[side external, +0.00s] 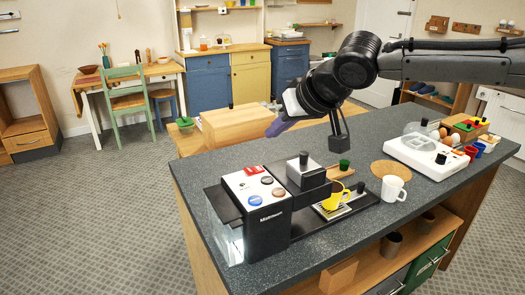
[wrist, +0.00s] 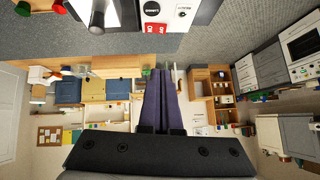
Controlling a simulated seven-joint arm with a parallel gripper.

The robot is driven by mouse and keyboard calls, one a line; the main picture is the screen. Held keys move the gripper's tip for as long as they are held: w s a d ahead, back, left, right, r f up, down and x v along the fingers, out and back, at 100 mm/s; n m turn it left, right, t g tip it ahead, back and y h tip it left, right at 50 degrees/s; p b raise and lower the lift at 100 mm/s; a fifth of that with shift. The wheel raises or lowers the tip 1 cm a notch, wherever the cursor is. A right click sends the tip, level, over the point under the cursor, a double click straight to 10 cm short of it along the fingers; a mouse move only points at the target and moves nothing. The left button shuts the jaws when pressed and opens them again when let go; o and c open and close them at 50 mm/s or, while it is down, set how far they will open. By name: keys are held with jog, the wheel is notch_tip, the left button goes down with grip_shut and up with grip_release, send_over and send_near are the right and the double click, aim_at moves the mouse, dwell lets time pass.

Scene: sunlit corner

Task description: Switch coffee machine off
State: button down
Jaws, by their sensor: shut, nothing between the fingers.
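The coffee machine (side external: 264,232) is a black box with a white top on the dark counter. A red switch (side external: 254,170) is at the back edge of its white top, with coloured round buttons in front. In the wrist view the machine's white top (wrist: 203,10) is at the upper edge, with the red switch (wrist: 155,28) beside it; its setting is too small to read surely. My gripper (side external: 272,130) is above and behind the machine, apart from it. Its purple fingers (wrist: 161,72) are shut together and empty.
A yellow cup (side external: 334,197) stands on the machine's drip tray. A white mug (side external: 393,188), a round wooden mat (side external: 391,170) and a white appliance (side external: 425,155) are to the right on the counter (side external: 330,262). The air around my gripper is free.

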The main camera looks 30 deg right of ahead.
send_over(254, 167)
jog(key=s, duration=0.3)
jog(key=f, duration=0.7)
jog(key=shift+w+a+f, duration=0.15)
jog(key=shift+w+a, duration=0.1)
jog(key=shift+a, duration=0.1)
notch_tip(254, 167, down, 2)
jog(key=shift+s+a+f, duration=0.15)
jog(key=shift+a+f, duration=0.1)
jog(key=shift+f, duration=0.55)
jog(key=shift+a+f, duration=0.1)
jog(key=shift+f, duration=0.2)
jog(key=shift+d+r, duration=0.15)
jog(key=shift+d, duration=0.65)
